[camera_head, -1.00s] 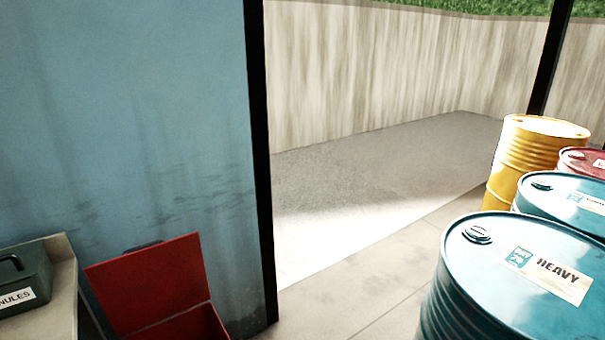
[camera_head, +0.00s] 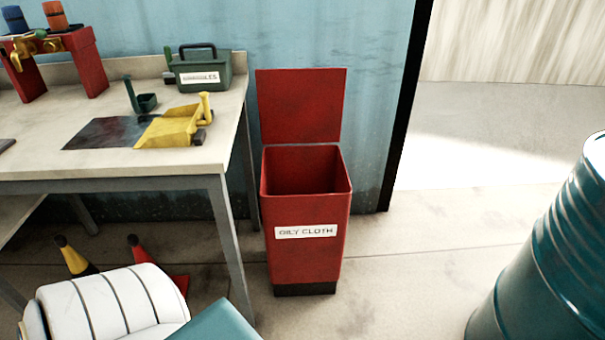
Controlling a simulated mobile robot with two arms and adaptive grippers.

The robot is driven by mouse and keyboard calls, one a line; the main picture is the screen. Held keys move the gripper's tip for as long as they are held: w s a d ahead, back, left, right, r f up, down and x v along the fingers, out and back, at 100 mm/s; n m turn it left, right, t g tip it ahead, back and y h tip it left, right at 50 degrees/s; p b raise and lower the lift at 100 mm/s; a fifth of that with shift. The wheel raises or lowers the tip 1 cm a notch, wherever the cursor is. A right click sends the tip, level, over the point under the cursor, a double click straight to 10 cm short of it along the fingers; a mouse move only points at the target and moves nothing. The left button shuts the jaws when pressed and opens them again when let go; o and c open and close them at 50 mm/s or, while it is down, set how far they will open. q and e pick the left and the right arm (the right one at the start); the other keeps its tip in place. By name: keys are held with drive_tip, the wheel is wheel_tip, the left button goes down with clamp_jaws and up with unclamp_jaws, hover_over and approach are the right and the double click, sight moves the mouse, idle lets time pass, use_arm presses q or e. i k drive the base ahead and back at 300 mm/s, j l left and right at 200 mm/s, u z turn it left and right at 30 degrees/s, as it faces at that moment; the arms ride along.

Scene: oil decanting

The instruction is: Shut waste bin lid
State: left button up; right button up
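The red waste bin (camera_head: 306,262) stands on the floor just right of the workbench, with an "OILY CLOTH" label on its front. Its red lid (camera_head: 301,106) is open and stands upright at the back of the bin. The bin's opening faces up and its inside looks dark; no contents can be made out. Neither of my grippers shows in the head view.
The workbench (camera_head: 60,166) left of the bin bears a green granules box (camera_head: 201,76), a yellow dustpan (camera_head: 170,127) and a red stand (camera_head: 62,61). Cones (camera_head: 72,257) are underneath. A teal drum (camera_head: 548,262) stands at right. Floor between bin and drum is clear.

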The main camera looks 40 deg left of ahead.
sight(296, 105)
drive_tip(key=l, duration=0.1)
drive_tip(key=u, duration=1.45)
drive_tip(key=i+z, duration=0.35)
drive_tip(key=i, duration=0.2)
